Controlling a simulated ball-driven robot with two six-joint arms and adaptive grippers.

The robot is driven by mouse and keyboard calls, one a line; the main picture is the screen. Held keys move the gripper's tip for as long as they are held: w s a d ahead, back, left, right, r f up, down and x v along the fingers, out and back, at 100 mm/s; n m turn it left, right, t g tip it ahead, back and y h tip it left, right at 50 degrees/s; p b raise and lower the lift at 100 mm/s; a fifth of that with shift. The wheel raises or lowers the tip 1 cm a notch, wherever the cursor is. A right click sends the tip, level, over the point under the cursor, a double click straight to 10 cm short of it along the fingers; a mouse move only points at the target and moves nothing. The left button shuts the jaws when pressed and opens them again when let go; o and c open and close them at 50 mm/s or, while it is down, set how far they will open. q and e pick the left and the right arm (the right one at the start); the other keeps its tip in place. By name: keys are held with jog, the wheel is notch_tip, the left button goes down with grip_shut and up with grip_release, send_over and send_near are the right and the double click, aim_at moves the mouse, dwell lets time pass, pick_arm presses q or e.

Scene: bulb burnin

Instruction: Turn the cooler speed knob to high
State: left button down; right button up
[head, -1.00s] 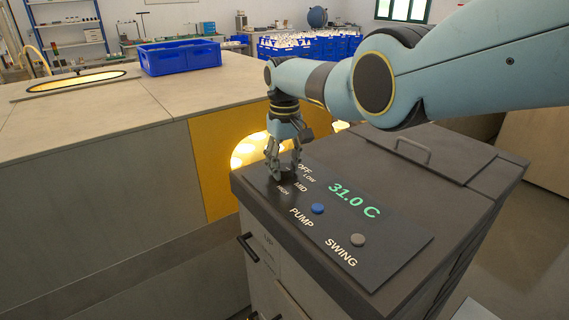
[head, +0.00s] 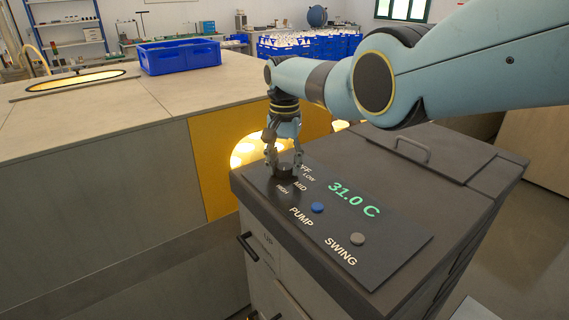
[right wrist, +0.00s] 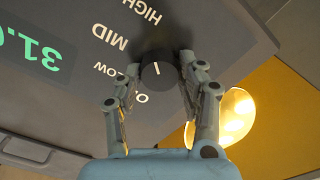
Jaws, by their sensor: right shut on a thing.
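The speed knob (right wrist: 158,76) is a dark round knob on the cooler's control panel (head: 330,222). My right gripper (head: 284,174) reaches down to it from above. In the right wrist view, my right gripper's two fingers (right wrist: 158,75) are shut on the knob from both sides. The knob's white mark points up in that view, roughly toward the HIGH label (right wrist: 142,11). The MID label (right wrist: 111,37) and LOW label (right wrist: 110,71) are to its left. The OFF label is partly hidden by a finger. My left gripper is not in view.
The panel also has a blue PUMP button (head: 317,208), a grey SWING button (head: 358,239) and a green 31.0 C display (head: 354,200). A handle (head: 412,149) stands up on the cooler top. A yellow panel with a glowing opening (head: 210,165) is close behind the gripper.

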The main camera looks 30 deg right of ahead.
aim_at(285, 166)
jog(key=shift+m, duration=0.4)
jog(key=o, duration=1.2)
jog(key=shift+r, duration=0.1)
notch_tip(285, 166, up, 12)
jog(key=shift+f, duration=0.1)
